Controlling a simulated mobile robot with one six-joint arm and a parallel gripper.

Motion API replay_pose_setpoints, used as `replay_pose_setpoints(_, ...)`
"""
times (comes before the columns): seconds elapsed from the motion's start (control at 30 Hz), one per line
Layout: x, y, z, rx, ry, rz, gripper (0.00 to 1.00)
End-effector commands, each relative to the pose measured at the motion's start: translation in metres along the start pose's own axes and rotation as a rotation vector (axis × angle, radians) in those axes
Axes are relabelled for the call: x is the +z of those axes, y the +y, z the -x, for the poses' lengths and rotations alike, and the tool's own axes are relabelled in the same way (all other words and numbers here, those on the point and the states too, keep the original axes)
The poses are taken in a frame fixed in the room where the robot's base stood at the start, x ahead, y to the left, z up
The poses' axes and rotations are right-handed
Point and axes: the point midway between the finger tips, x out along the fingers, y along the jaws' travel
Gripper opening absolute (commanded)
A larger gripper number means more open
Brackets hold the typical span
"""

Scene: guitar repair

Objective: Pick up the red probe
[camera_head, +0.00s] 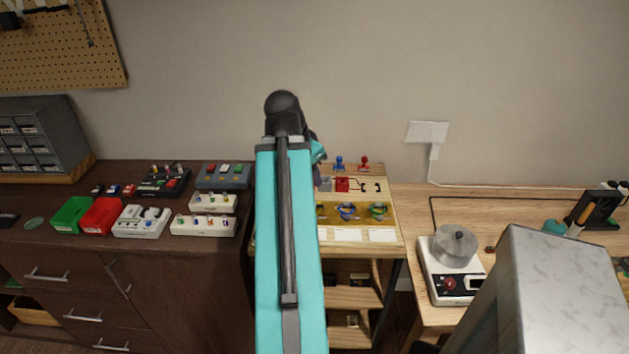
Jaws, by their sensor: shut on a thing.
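My teal arm reaches up the middle of the view and hides the left part of the wooden bench rack (390,212). My gripper is hidden behind the arm, so neither its fingers nor anything in them shows. A small upright red piece (363,162) stands at the rack's back, next to a similar blue piece (339,163). A red block (342,184) sits just in front of them. I cannot tell whether any of these is the red probe.
Coiled leads (347,211) lie in the rack's trough.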

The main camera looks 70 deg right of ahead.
Motion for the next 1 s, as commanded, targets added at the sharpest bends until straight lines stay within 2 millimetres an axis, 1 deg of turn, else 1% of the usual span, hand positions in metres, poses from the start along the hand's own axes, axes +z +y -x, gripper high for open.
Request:
replay_pose_setpoints(0.03,0.0030,0.0007,-0.0037,-0.002,0.001,0.000,0.00)
replay_pose_setpoints(0.4,0.0090,0.0061,0.0029,-0.001,0.000,-0.001,0.00)
replay_pose_setpoints(1.0,0.0094,0.0070,0.0049,0.000,-0.001,-0.001,0.00)
